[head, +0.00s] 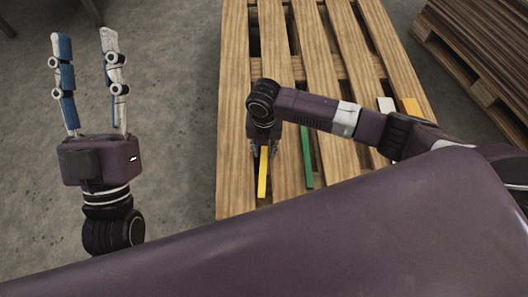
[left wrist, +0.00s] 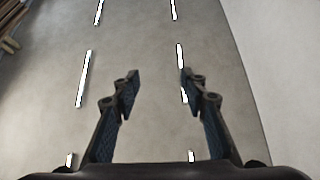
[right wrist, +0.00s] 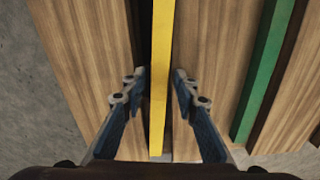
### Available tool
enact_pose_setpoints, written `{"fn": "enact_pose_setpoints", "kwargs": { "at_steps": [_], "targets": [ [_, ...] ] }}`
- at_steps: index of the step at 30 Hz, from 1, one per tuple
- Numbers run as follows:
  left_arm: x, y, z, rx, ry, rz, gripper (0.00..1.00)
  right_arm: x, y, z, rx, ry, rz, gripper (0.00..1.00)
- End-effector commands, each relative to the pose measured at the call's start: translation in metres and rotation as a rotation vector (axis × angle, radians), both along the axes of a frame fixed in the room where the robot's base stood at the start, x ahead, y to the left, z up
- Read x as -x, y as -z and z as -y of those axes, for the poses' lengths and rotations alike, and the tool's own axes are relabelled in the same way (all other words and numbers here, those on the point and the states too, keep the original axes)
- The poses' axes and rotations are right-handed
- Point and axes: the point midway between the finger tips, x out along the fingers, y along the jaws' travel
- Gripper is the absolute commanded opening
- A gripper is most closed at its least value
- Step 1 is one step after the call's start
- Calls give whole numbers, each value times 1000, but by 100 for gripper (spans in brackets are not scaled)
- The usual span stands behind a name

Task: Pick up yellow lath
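The yellow lath (head: 262,174) lies lengthwise on the wooden pallet, near its left side. It also shows in the right wrist view (right wrist: 161,80), running between the fingers. My right gripper (head: 263,150) points down over the lath. In the right wrist view its fingertips (right wrist: 160,82) stand one on each side of the lath, close to it, with narrow gaps. The far end of the lath is hidden under my right arm in the head view. My left gripper (head: 85,40) is open and empty over the floor, also in the left wrist view (left wrist: 160,80).
A slatted wooden pallet (head: 351,45) has gaps between its boards. A green lath (head: 306,157) lies right of the yellow one. A white piece (head: 386,104) and an orange-yellow piece (head: 411,106) lie further right. Stacked brown boards (head: 487,38) stand at the upper right.

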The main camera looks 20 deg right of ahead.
Motion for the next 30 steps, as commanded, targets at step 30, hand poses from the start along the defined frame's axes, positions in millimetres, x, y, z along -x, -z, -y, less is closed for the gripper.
{"fn": "enact_pose_setpoints", "kwargs": {
  "at_steps": [30],
  "targets": [
    [-28,40,2,-64,-12,-226,40,-1,-26,0,-1,0,1,0]
  ]
}}
